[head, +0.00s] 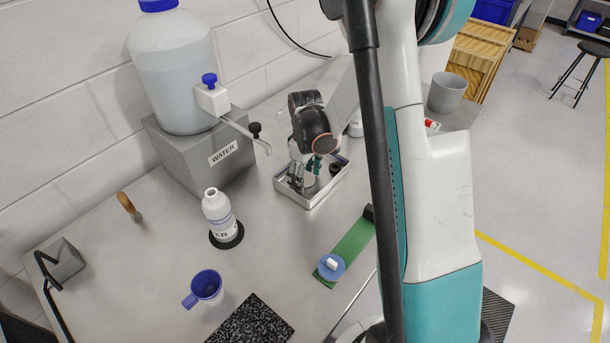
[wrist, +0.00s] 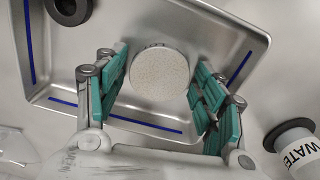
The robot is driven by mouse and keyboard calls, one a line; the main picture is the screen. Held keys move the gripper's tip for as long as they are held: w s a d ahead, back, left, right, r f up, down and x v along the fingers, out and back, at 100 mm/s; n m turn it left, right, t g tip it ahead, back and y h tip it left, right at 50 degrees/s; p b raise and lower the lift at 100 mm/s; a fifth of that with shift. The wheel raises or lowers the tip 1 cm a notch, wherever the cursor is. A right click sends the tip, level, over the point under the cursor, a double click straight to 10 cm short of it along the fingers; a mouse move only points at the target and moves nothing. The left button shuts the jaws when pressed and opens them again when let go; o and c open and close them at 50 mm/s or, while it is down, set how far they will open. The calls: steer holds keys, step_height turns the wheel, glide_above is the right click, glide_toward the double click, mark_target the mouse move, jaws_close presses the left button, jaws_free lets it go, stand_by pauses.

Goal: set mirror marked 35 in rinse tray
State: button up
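A round, pale, speckled disc, the mirror (wrist: 160,73), shows in the wrist view between my fingertips. Small dark marks show at its far edge, too small to read. My gripper (wrist: 160,80) has its teal finger pads on either side of the disc, apparently against its sides. The metal rinse tray (wrist: 235,40) with blue stripes lies under the gripper; I cannot tell whether the disc touches its floor. In the head view my gripper (head: 312,168) points down over the tray (head: 293,199), and the disc cannot be made out there.
A white bottle (head: 218,214) stands on a black ring. A blue cup (head: 206,287) and a black speckled slab (head: 252,322) are nearer. A water jug (head: 175,75) with a spout stands behind left of the tray. A green strip (head: 352,243) bears a blue round piece (head: 331,267).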

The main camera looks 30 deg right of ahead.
steer(key=shift+r, duration=0.15)
step_height(320, 180, up, 12)
steer(key=p, duration=0.3)
stand_by(0.4)
